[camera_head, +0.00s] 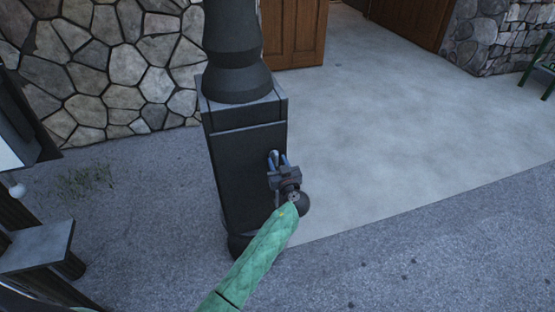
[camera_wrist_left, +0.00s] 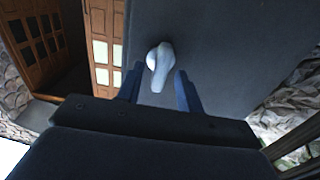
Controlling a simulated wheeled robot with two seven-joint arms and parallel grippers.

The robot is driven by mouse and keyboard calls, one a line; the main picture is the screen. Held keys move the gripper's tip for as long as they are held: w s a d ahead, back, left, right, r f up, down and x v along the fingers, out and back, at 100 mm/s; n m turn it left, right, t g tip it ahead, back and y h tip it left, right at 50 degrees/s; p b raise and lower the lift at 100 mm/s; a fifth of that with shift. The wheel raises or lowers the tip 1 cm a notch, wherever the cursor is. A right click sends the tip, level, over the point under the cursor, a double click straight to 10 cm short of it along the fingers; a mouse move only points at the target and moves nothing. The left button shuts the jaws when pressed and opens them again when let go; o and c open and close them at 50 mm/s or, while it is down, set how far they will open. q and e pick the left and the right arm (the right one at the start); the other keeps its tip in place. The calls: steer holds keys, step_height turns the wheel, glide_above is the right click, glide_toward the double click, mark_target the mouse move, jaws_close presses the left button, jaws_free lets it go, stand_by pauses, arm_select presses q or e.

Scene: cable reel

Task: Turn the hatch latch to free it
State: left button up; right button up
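The latch (camera_wrist_left: 159,66) is a small pale grey-white knob with a short lever, on the dark face of a square post or cabinet. It also shows in the head view (camera_head: 273,155), partly covered by the fingers. My left gripper (camera_head: 279,160) is at the post's right front side with its blue fingers pointing at the latch. In the left wrist view my left gripper (camera_wrist_left: 159,85) is open, one finger on each side of the latch's lower lever, with a visible gap on each side. My right gripper is not in view.
The dark post (camera_head: 232,170) has a flared round column on top. A stone wall (camera_head: 110,65) stands behind it at left. A grey bench-like piece (camera_head: 38,245) is at the lower left. Wooden doors (camera_head: 293,35) are behind. The pale floor (camera_head: 400,130) at right is clear.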

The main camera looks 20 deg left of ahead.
arm_select(q)
steer(key=shift+w+a, duration=0.15)
steer(key=shift+w, duration=0.1)
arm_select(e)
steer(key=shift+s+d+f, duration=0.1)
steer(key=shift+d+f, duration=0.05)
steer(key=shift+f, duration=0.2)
arm_select(q)
jaws_close()
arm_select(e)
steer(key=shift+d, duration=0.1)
